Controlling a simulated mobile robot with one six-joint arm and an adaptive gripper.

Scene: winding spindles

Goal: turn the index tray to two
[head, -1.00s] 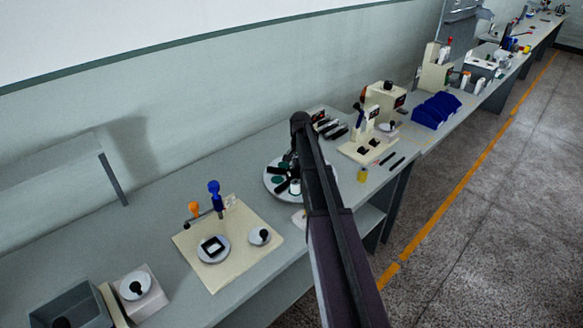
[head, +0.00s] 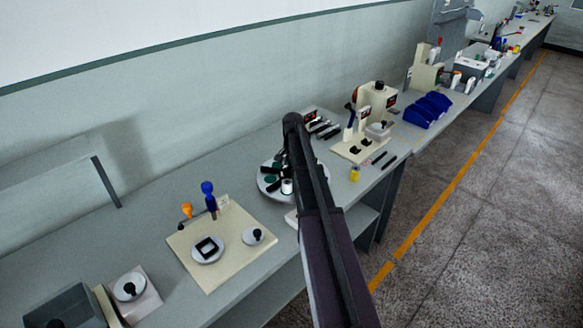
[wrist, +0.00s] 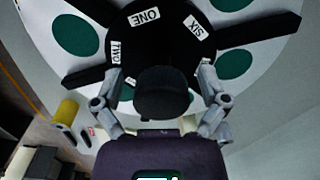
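The index tray (head: 264,188) is a round white disc with dark green circles and black radial arms, partly hidden behind my arm in the head view. In the wrist view its white face (wrist: 268,52) and black hub show, with labels reading ONE (wrist: 144,17), SIX (wrist: 199,27) and TWO (wrist: 116,53). A dark rounded knob (wrist: 162,98) stands at the hub. My gripper (wrist: 161,76) has its two fingers apart, one on each side of the knob, with gaps visible. In the head view my gripper is hidden by my arm.
A yellow spool (head: 354,173) stands right of the tray; it also shows in the wrist view (wrist: 66,112). A beige board (head: 221,262) with blue and orange knobs lies to the left. A cream fixture (head: 376,103) and blue bins (head: 428,110) stand farther along the bench.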

